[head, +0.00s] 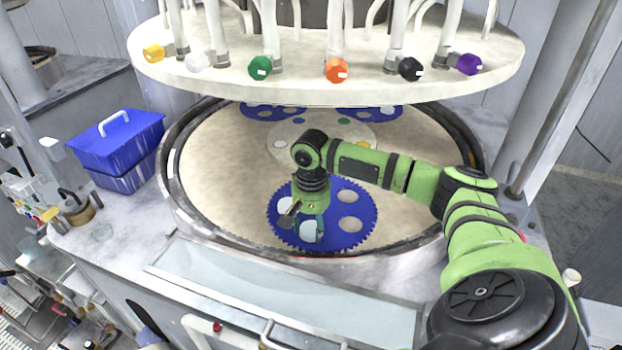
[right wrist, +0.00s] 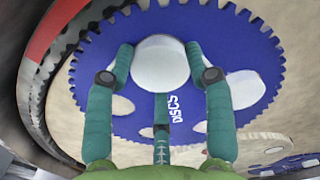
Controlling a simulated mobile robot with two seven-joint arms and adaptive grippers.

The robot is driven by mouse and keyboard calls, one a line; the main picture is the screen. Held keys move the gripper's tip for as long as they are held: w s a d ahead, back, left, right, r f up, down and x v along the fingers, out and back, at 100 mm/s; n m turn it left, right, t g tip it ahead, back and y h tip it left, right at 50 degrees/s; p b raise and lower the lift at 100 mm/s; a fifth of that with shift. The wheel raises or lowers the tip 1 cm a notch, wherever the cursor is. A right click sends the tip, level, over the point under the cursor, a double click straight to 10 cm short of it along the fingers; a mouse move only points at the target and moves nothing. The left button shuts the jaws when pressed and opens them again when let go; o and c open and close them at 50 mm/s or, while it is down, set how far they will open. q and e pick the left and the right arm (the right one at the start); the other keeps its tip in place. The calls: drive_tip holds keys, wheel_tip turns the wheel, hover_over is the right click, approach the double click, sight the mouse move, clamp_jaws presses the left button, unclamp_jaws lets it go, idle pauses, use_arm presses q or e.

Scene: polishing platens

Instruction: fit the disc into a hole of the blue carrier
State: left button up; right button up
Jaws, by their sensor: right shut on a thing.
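The blue carrier (head: 372,214) is a toothed plate with several round holes, lying flat near the front of the round platen. It fills much of the right wrist view (right wrist: 255,50). My right gripper (head: 311,232) points down over the carrier's front left part. Its green fingers are shut on a pale round disc (right wrist: 160,63), held over or at the carrier; I cannot tell whether it touches or sits in a hole. In the right wrist view, a whitish round (right wrist: 246,88) shows in a hole beside the right finger. My left gripper is not in view.
The beige platen (head: 215,165) has a raised dark rim around it. More blue carriers (head: 370,113) lie at the back. A wide upper plate (head: 330,92) with coloured knobs hangs above. A blue lidded box (head: 115,145) stands left, outside the rim.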

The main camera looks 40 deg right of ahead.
drive_tip(key=shift+f, duration=0.3)
drive_tip(key=shift+s+a+f, duration=0.15)
drive_tip(key=shift+s+f, duration=0.15)
drive_tip(key=shift+f, duration=0.05)
drive_tip(key=o, duration=1.1)
drive_tip(key=shift+o, duration=1.2)
drive_tip(key=shift+f, duration=0.1)
drive_tip(key=shift+w+f, duration=0.1)
